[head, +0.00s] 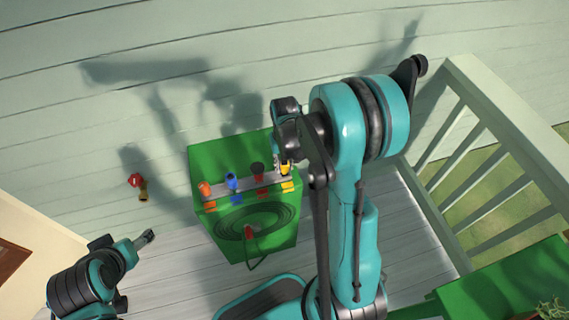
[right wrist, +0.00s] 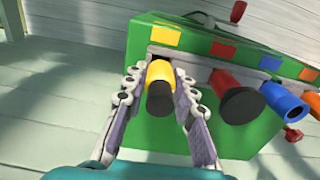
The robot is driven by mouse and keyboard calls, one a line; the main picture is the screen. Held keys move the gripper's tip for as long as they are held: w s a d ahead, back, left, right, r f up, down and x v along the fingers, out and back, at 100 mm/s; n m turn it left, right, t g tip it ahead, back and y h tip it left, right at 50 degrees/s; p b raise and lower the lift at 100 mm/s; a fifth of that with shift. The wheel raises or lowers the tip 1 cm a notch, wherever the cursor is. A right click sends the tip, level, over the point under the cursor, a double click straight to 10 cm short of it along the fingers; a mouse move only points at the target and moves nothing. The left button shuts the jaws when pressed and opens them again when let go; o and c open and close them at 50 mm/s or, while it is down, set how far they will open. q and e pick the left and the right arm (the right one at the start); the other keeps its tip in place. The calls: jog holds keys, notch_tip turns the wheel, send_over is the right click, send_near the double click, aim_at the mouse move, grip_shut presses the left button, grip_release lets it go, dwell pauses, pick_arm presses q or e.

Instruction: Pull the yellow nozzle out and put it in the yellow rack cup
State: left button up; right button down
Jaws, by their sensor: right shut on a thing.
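The yellow nozzle (right wrist: 159,72) has a black end and points toward the camera in the right wrist view. My right gripper (right wrist: 160,90) is shut on it, one finger on each side. In the head view the yellow nozzle (head: 285,170) is at the right end of the pale rack (head: 245,188), above the yellow label (head: 287,186). The yellow cup itself is hidden, so I cannot tell whether the nozzle sits in it. My right gripper (head: 283,160) is partly hidden by my arm. My left gripper (head: 147,238) is away at lower left, its opening unclear.
The rack is on a green box (head: 209,157) with a coiled hose front. Orange (head: 205,189), blue (head: 232,181) and red-and-black (head: 258,170) nozzles stand along it. A red piece (head: 249,232) is at the coil. A red-handled tap (head: 135,180) is on the wall; a railing (head: 505,135) stands right.

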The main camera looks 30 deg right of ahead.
jog(key=shift+f+b, duration=0.75)
jog(key=shift+f, duration=0.15)
jog(key=c, duration=1.1)
grip_release()
jog(key=shift+r, duration=0.1)
jog(key=shift+c, duration=0.2)
notch_tip(320, 180, up, 12)
jog(key=s+a+r+n+t, duration=0.1)
jog(key=s+a+r+t, duration=0.1)
jog(key=s+a, duration=0.3)
jog(key=s+a+r+n+t, duration=0.1)
jog(key=s+a+r+t, duration=0.1)
jog(key=s+a+t, duration=0.3)
jog(key=shift+s+a+r+n, duration=0.3)
jog(key=shift+s+r, duration=0.05)
jog(key=shift+s, duration=0.15)
